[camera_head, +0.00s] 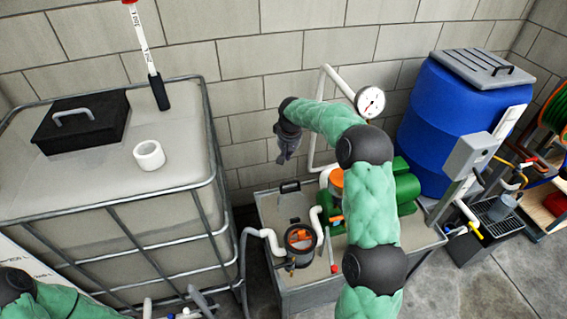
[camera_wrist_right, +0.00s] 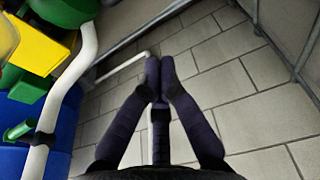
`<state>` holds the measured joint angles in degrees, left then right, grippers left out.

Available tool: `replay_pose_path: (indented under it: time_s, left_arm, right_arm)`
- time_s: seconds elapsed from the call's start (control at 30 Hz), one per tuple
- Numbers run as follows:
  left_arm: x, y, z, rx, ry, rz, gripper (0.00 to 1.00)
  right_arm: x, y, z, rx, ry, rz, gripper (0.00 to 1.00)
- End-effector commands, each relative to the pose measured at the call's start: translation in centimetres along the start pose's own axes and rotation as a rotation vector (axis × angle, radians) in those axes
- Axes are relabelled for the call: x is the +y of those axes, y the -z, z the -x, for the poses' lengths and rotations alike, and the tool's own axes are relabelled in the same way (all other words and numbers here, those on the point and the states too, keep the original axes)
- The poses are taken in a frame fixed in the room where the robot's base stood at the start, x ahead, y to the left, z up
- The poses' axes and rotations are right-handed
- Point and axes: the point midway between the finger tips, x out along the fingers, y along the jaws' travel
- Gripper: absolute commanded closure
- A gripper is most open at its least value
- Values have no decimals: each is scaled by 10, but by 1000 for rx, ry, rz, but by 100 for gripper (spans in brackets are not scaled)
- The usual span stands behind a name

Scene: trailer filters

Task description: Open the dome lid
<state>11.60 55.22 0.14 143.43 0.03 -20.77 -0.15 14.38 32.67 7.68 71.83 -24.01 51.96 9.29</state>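I cannot tell for sure which part is the dome lid. A dark round filter pot (camera_head: 300,238) with orange parts inside stands on the grey trailer box between white pipes. The black box-shaped cover (camera_head: 84,124) with a grey handle sits shut on the pale tank. My right gripper (camera_head: 284,158) hangs in front of the block wall, above and behind the filter pot, apart from it. In the right wrist view its fingertips (camera_wrist_right: 160,68) are together with nothing between them. My left arm shows at the bottom left; its gripper cannot be made out.
The caged tank (camera_head: 110,203) fills the left, with a white tape roll (camera_head: 149,155) on top. A pressure gauge (camera_head: 370,102) stands behind my right arm. A blue barrel (camera_head: 440,125) with a grey lid (camera_head: 474,68) is at the right. Bare floor (camera_head: 490,280) lies at the lower right.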

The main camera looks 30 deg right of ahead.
Motion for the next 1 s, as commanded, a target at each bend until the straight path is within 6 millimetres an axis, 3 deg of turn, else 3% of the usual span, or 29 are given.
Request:
replay_pose_path:
  time_s: [0.2, 0.53, 1.0]
  left_arm:
    - [-4, 0, -12, 0, 0, 0, 0]
    - [-9, 1, -24, 0, 0, 0, 0]
    - [-12, 1, -34, 0, 0, 0, 0]
  right_arm:
    - [-1, -1, -42, -3, 2, 0, 100]
    - [-1, -1, -92, -2, 2, 0, 100]
    - [-1, -36, -74, 1, 3, 1, 100]
